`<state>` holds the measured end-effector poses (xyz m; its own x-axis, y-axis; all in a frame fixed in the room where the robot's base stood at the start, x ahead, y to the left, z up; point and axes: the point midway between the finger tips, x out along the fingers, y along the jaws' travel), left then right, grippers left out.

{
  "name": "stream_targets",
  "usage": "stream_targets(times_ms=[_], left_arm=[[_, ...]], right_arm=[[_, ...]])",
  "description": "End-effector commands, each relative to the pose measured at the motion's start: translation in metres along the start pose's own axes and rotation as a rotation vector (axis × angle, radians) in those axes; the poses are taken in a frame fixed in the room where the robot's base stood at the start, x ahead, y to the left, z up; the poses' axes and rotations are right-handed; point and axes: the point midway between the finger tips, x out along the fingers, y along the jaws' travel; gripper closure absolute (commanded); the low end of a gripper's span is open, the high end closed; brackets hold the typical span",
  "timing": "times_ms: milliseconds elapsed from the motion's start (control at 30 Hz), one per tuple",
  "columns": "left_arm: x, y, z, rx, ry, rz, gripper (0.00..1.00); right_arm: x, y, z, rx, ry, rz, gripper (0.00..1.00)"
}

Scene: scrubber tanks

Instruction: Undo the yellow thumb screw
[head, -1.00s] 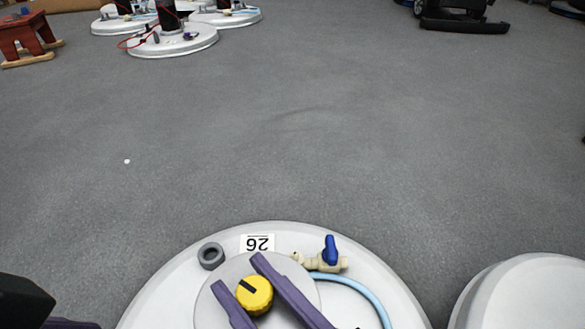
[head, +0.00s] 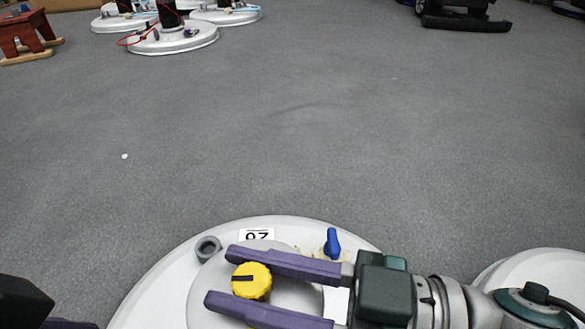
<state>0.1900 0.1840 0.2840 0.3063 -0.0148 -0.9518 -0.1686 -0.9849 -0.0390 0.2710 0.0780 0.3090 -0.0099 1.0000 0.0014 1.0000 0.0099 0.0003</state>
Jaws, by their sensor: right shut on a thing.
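The yellow thumb screw (head: 251,281), a round ribbed knob with a black mark on top, sits on the grey disc (head: 203,292) of the white tank lid (head: 150,292). My right gripper (head: 219,275) comes in from the right, its two purple fingers on either side of the knob and shut on it. The knob's black mark lies about level in the picture. My left gripper shows only as a dark part and a purple sliver (head: 70,324) at the lower left corner. Its fingertips are out of view.
A grey ring fitting (head: 208,248), a number label (head: 256,234) and a blue-handled valve (head: 332,243) stand on the lid close by the fingers. Another white lid (head: 520,262) is at right. Open grey floor (head: 300,130) lies beyond, with more lids (head: 172,40) far back.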

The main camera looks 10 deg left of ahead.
Motion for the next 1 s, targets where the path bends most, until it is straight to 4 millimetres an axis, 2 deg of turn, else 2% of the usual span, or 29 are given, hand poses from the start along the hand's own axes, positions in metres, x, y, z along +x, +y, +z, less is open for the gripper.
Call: stream_targets(times_ms=[500, 533, 800, 1000], left_arm=[[0.0026, 0.0024, 0.0004, -0.009, 0.001, 0.007, 0.38], [0.0026, 0.0026, 0.0004, -0.009, 0.001, 0.007, 0.38], [0.0025, 0.0028, 0.0003, -0.01, 0.001, 0.008, 0.38], [0.0024, 0.0026, 0.0004, -0.009, 0.001, 0.007, 0.38]], right_arm=[[-0.0007, -0.0004, 0.0027, 0.002, -0.008, -0.023, 1.0], [-0.0007, -0.0004, 0.0027, 0.002, -0.008, -0.023, 0.61], [-0.0003, -0.0003, 0.0014, 0.001, -0.004, -0.023, 0.31], [-0.0001, -0.0002, 0.0008, 0.001, -0.002, -0.024, 0.31]])
